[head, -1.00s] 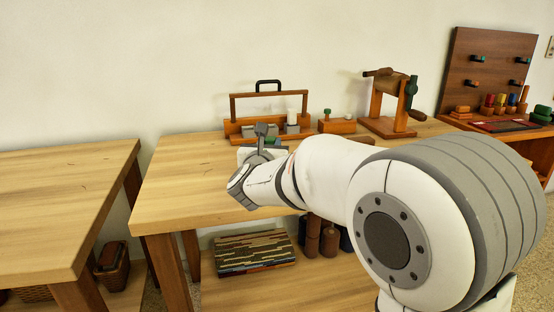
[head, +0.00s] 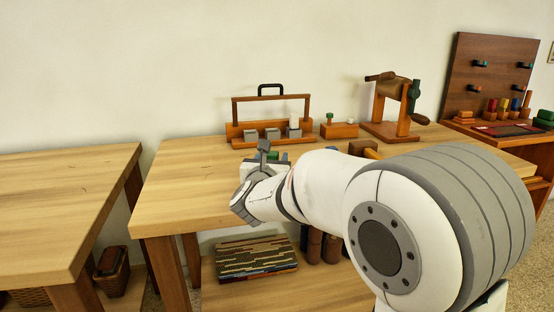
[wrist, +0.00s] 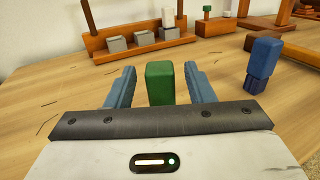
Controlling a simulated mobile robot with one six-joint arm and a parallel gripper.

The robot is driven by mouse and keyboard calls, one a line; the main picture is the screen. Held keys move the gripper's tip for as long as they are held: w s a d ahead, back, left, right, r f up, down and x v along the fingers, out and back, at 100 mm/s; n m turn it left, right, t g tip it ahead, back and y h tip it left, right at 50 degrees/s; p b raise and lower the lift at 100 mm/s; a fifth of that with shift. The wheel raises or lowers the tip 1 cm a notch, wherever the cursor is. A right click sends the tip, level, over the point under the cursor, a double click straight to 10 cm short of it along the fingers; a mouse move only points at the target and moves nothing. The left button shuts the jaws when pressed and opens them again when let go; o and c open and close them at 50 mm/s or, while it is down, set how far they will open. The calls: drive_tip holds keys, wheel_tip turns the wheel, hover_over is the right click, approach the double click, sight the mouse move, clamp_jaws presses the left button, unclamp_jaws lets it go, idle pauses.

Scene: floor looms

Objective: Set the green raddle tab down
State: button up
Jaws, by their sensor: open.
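The green raddle tab (wrist: 160,84) is an upright green block in the middle of the wrist view, between the two blue fingers of my gripper (wrist: 160,68). The fingers are open, with a gap showing on each side of the tab. The tab's lower part is hidden behind the gripper body, so its contact with the wooden table (wrist: 50,100) cannot be seen. In the head view my arm reaches over the middle table (head: 185,190) and hides most of the gripper.
A wooden rack (head: 241,130) with grey blocks and a white cylinder stands behind. A small wooden block with a green knob (head: 340,130) and a crank winder (head: 391,110) stand to its right. A blue block (wrist: 263,63) stands right of the gripper. The table's left is clear.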

drive_tip(key=shift+r, duration=0.1)
drive_tip(key=shift+r+p, duration=0.2)
drive_tip(key=shift+p, duration=0.15)
drive_tip(key=s+a+p, duration=0.1)
drive_tip(key=s, duration=1.1)
drive_tip(key=shift+a+f, duration=0.15)
drive_tip(key=shift+a, duration=0.05)
drive_tip(key=s+d+r+n+g+y+p, duration=0.25)
drive_tip(key=r+n+p, duration=0.35)
drive_tip(key=n+p, duration=0.45)
drive_tip(key=s+d+r+n+g+y+p, duration=0.2)
drive_tip(key=d+r+n+g+y+p, duration=0.3)
drive_tip(key=n+p, duration=0.5)
drive_tip(key=s+d+r+n+g+h+p, duration=0.2)
drive_tip(key=s+d+r+n+g+p, duration=0.1)
drive_tip(key=s+d+n+p, duration=0.3)
drive_tip(key=s+d+r+n+g+h+p, duration=0.3)
drive_tip(key=s+d+n+p, duration=0.3)
drive_tip(key=s+n, duration=0.5)
drive_tip(key=shift+s+d+r+g+p, duration=0.35)
drive_tip(key=shift+s+d+r+g, duration=0.4)
drive_tip(key=shift+s+d+g, duration=0.1)
